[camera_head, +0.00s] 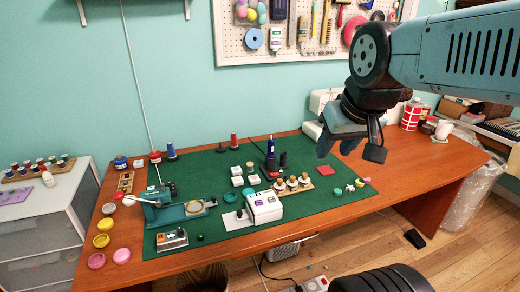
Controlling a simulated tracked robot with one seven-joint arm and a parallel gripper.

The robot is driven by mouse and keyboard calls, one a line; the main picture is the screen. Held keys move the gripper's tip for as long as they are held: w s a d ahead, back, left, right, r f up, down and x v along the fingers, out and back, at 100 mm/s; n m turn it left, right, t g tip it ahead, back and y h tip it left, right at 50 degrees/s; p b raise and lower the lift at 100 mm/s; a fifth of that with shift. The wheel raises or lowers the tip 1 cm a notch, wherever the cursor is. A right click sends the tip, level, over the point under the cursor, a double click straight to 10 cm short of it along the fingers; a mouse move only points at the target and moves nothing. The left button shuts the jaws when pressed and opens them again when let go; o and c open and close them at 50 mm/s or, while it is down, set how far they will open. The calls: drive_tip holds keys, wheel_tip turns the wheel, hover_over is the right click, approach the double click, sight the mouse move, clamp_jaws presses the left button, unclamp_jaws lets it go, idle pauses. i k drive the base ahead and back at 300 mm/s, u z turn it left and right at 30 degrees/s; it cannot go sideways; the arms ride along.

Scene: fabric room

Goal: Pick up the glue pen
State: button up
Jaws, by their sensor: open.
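No thing can be made out for certain as the glue pen at this size. A slim upright blue and black object (271,150) stands near the middle of the green mat (215,165), with a short dark upright piece (283,159) close to its right. Either could be pen-like, but I cannot tell. My gripper (350,148) hangs from the arm at the upper right, pointing down. Its fingers are apart and nothing shows between them. It appears above the right part of the table, apart from the objects.
A teal machine (175,212) stands at the mat's left. A white box (264,207) and a wooden rack of spools (292,185) sit near the front. Paint pots line the wooden table's (128,240) left edge. A pegboard (232,42) hangs behind. The mat's back left is fairly clear.

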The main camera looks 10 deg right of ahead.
sight(271, 154)
drive_tip(key=i, duration=0.95)
drive_tip(key=z, duration=0.05)
